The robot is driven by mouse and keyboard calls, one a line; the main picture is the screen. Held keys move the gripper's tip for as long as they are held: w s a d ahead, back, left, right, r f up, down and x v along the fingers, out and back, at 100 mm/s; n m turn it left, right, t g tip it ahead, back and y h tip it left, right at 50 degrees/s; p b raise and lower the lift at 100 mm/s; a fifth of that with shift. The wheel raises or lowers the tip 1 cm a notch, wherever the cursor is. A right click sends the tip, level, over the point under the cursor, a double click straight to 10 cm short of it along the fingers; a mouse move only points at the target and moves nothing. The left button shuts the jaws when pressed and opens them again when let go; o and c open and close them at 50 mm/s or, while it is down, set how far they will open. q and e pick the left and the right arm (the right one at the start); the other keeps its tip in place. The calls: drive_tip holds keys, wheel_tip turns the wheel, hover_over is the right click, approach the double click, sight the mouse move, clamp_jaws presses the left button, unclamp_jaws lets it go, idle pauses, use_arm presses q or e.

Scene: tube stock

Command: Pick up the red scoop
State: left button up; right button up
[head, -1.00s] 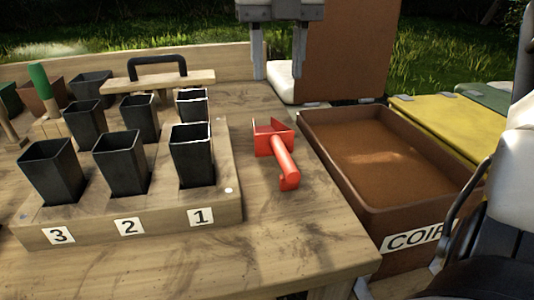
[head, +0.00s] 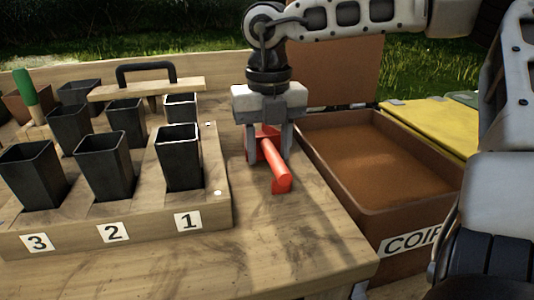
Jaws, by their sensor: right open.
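The red scoop (head: 276,174) lies on the wooden table between the block of black tubes and the brown bin, its handle toward the front. My right gripper (head: 268,160) is open above it, pointing down, with one finger on each side of the scoop near where handle and scoop body meet. The gripper hides part of the scoop's body. I cannot tell whether the fingers touch it. My left gripper is not in view.
A wooden block (head: 120,232) numbered 1 to 3 holds several black square tubes to the left. A brown bin (head: 355,216) labelled COIR, filled with brown material, stands to the right. A wooden piece with a black handle (head: 147,74) is behind. The table front is clear.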

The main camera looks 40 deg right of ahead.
drive_tip(key=shift+f, duration=0.2)
clamp_jaws()
drive_tip(key=shift+r, duration=0.1)
